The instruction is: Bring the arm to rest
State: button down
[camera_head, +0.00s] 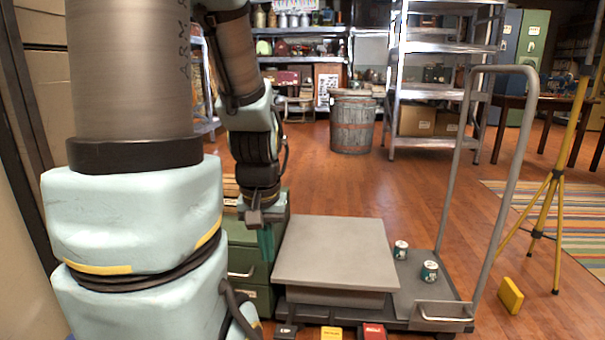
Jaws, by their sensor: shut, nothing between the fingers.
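My arm fills the left side of the head view, its thick lower links close to the camera. The forearm hangs down from the top, and my gripper (266,240) points downward at its end. The gripper's fingers are together with nothing between them. It hangs in front of a green drawer cabinet (240,268), just left of a grey flat-topped box (335,250). I cannot tell how far it is from the cabinet.
The box stands on a flat trolley (425,300) with a tall handle. Two small cans (429,271) stand on its deck. A yellow tripod (551,185) and yellow block (510,296) are at right.

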notch_tip(320, 180, up, 35)
jog(key=p, duration=3.3)
jog(key=shift+w+p, duration=0.15)
jog(key=shift+p, duration=0.15)
